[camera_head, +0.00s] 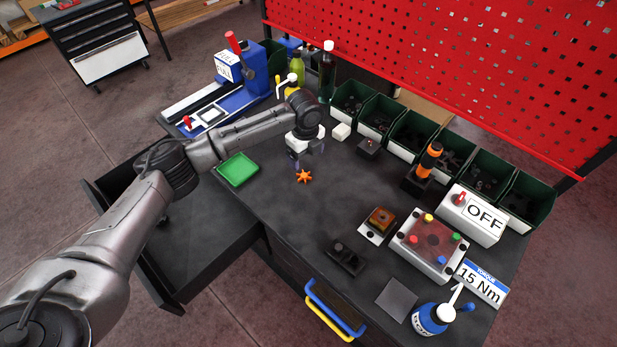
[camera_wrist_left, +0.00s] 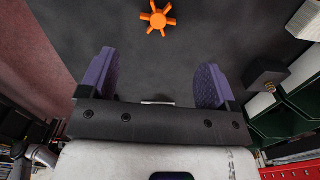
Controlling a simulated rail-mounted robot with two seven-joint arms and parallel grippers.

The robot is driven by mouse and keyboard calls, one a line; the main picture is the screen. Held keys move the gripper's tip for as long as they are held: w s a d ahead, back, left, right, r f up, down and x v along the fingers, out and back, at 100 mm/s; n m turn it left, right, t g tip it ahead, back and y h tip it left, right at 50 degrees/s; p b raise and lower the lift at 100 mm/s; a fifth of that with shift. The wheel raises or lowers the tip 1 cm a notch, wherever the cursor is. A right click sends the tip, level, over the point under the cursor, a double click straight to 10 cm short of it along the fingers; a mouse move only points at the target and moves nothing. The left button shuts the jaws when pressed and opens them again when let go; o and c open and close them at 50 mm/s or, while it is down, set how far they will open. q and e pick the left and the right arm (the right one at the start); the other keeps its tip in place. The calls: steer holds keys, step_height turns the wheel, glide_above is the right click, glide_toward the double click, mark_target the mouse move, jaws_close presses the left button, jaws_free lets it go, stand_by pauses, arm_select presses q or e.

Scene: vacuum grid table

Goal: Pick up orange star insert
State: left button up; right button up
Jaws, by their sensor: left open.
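The orange star insert (camera_head: 303,176) lies flat on the dark table top. It also shows in the left wrist view (camera_wrist_left: 157,18), near the top edge, beyond the fingertips and roughly midway between them. My left gripper (camera_head: 305,155) is above the table, just behind the star in the head view. In the left wrist view its two purple fingers (camera_wrist_left: 155,75) are spread apart with nothing between them. The gripper does not touch the star. My right gripper is in neither view.
A green tray (camera_head: 238,170) lies left of the star. A black fixture (camera_head: 345,258) is nearer the front. The table around the star is clear.

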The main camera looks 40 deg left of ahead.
mark_target(304, 175)
arm_select(q)
steer(key=shift+f, duration=1.95)
steer(key=f, duration=0.2)
steer(key=f+b, duration=0.1)
steer(key=f, duration=0.1)
steer(key=shift+s+a, duration=0.2)
steer(key=shift+a, duration=0.05)
steer(key=shift+f, duration=0.55)
steer(key=c, duration=1.1)
steer(key=shift+r, duration=0.15)
